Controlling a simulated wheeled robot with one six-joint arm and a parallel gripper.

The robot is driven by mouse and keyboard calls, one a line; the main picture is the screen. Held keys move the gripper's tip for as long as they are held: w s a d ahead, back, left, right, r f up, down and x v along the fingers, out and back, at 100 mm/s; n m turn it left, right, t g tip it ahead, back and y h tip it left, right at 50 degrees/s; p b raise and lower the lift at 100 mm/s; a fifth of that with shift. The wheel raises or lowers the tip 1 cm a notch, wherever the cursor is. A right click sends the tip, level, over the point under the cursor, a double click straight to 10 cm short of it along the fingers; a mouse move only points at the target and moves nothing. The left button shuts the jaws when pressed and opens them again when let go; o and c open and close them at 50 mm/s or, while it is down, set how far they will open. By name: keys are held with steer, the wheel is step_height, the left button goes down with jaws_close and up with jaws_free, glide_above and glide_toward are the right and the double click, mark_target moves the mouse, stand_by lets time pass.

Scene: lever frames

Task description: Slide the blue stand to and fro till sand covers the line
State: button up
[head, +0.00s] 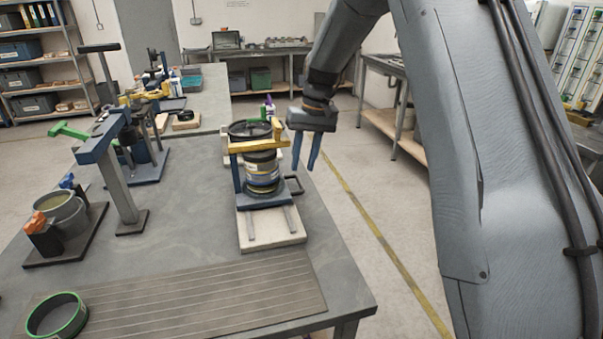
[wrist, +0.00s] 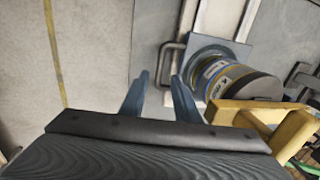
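The blue stand (head: 266,202) is on a pale base with two rails (head: 270,240) near the table's right edge. It has blue posts and a yellow top bar (head: 258,146). A banded cylinder (head: 262,172) stands upright in it; I cannot make out sand or a line. A dark handle (head: 294,187) sticks out from the stand's right side. My gripper (head: 304,168) is open and empty, above and right of the handle. In the wrist view, the handle (wrist: 166,62) shows just beyond my fingertips, apparently not held, with the blue stand (wrist: 226,46) to the right.
A bucket (head: 62,212) is at the far left. A green-rimmed ring (head: 57,316) lies on the grooved mat (head: 190,300) in front. Open floor lies right of the table.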

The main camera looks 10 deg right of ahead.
steer(key=shift+d+r, duration=0.2)
steer(key=shift+r, duration=0.65)
steer(key=shift+d+r, duration=0.15)
steer(key=shift+r, duration=0.7)
